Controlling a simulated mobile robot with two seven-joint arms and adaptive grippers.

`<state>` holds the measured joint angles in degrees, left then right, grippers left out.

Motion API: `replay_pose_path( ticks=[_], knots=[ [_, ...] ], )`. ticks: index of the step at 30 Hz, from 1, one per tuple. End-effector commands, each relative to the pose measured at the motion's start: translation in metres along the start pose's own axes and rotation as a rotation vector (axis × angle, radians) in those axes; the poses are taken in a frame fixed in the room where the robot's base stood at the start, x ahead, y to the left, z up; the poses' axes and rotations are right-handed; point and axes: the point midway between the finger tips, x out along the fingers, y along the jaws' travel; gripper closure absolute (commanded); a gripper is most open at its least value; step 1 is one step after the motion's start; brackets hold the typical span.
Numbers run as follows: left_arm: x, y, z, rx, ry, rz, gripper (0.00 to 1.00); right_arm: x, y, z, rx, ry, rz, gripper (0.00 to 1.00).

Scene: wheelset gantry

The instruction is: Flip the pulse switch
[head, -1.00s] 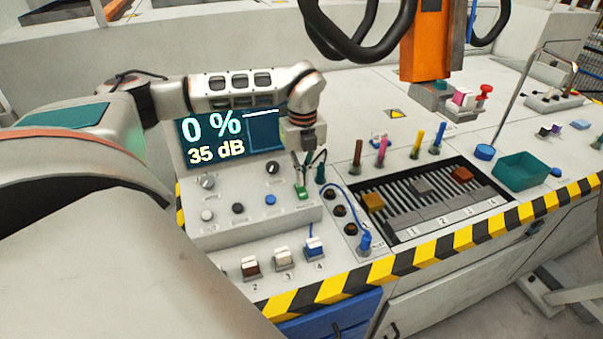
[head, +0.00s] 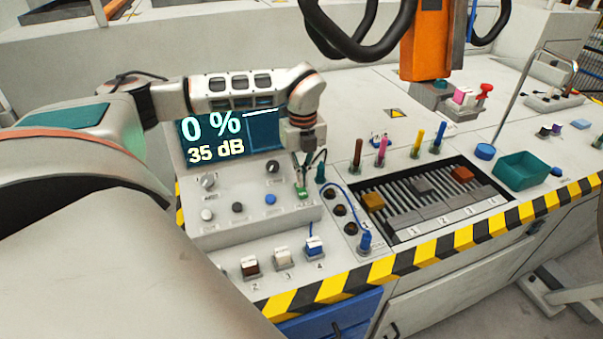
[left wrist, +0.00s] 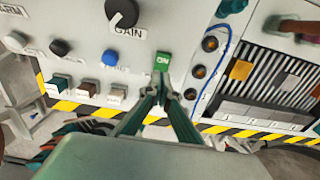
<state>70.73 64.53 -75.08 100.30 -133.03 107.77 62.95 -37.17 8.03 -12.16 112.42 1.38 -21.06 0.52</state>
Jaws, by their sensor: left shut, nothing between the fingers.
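The pulse switch is a small green rocker (head: 303,193) at the right of the sloped control panel (head: 250,222). In the left wrist view the switch (left wrist: 163,61) shows a white "ON" mark. My left gripper (head: 304,178) points down at the switch from above. In the left wrist view my left gripper (left wrist: 162,93) has its dark green fingers brought together, empty, just below the switch in the picture. Whether the tips touch the switch cannot be told. My right gripper is not in view.
A screen (head: 230,135) reading 0 % and 35 dB stands behind the panel knobs. A blue cable (head: 345,195) and dark sockets (head: 338,210) lie right of the switch. A slotted tray (head: 430,197) and a teal bin (head: 523,169) are farther right.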

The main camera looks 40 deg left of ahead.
Motion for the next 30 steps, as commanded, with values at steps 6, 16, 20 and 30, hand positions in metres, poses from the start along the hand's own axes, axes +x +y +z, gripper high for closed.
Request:
replay_pose_path(
  ticks=[6, 16, 20, 30],
  knots=[
    [0.004, 0.0, 0.0, 0.0, 0.0, 0.0, 1.0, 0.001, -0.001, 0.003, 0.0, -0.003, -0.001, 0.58],
    [0.008, 0.0, 0.0, 0.0, 0.0, 0.001, 1.0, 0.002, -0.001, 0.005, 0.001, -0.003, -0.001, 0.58],
    [0.01, 0.0, 0.0, 0.0, 0.0, 0.001, 1.0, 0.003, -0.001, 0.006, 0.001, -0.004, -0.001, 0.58],
    [0.014, 0.0, 0.0, 0.0, 0.0, 0.001, 1.0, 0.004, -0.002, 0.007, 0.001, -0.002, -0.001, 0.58]
  ],
)
